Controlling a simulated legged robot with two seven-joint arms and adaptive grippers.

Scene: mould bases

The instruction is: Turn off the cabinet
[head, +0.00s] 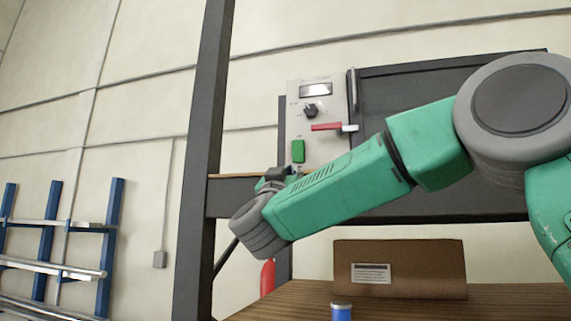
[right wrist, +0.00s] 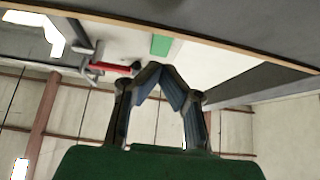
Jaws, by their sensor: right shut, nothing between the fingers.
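The cabinet's light grey control panel (head: 325,90) is at the upper middle of the head view. It bears a small display (head: 316,90), a black knob (head: 311,111), a red lever (head: 326,127) lying roughly level, and a green block (head: 298,151). My right gripper (head: 278,176) is just below the green block, partly hidden by my own wrist. In the right wrist view, the gripper (right wrist: 158,70) is shut and empty, its fingertips meeting below the green block (right wrist: 160,45) and right of the red lever (right wrist: 112,67). I cannot tell whether it touches anything. My left gripper is out of view.
A dark upright post (head: 202,150) stands left of the panel. A cardboard box (head: 400,255) and a blue can (head: 341,312) are on the wooden table (head: 500,300) below. A blue rack (head: 45,240) stands at the far left.

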